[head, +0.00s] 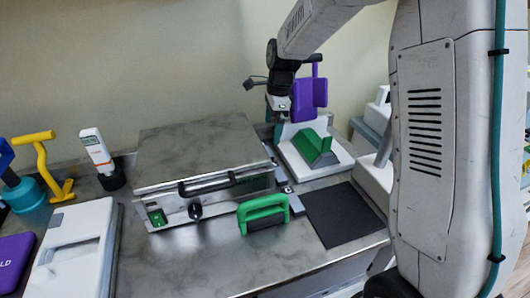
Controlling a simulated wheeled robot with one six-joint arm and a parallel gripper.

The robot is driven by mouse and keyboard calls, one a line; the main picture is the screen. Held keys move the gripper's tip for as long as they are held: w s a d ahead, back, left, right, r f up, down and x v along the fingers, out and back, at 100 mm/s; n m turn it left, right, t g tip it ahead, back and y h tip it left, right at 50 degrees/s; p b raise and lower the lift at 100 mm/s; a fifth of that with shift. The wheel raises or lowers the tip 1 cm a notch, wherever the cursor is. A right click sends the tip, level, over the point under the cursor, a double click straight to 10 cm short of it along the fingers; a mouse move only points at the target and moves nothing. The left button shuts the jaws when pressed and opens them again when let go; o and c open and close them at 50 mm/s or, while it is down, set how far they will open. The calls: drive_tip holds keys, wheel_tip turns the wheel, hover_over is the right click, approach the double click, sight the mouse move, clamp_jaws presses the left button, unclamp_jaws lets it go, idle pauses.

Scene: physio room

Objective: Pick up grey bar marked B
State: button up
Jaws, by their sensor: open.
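I cannot make out a letter B on any thing, so I cannot tell for sure which one is the grey bar marked B. A small light grey piece (292,201) lies at the right foot of the metal box, partly hidden by a green handle (264,212) with a dark lower part. A green and grey wedge-shaped block (316,148) sits on a white base (337,159). My gripper (281,112) is at the back, above and left of this block, beside a purple piece (309,97). It is open; its fingers are small and partly unclear.
A metal box (196,148) with a dark front handle fills the middle of the worktop. A dark mat (342,215) lies at the right. A white case (78,250), a white bottle (96,148), and yellow (48,160) and purple (13,258) things stand left. The front worktop is clear.

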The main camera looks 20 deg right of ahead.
sight(266, 146)
drive_tip(key=f, duration=0.2)
drive_tip(key=shift+w+a+f, duration=0.15)
drive_tip(key=shift+w+f, duration=0.2)
drive_tip(key=f, duration=0.2)
drive_tip(key=a+f, duration=0.1)
drive_tip(key=f, duration=0.2)
drive_tip(key=shift+w+a+f, duration=0.15)
drive_tip(key=shift+a+f, duration=0.2)
drive_tip(key=c, duration=0.8)
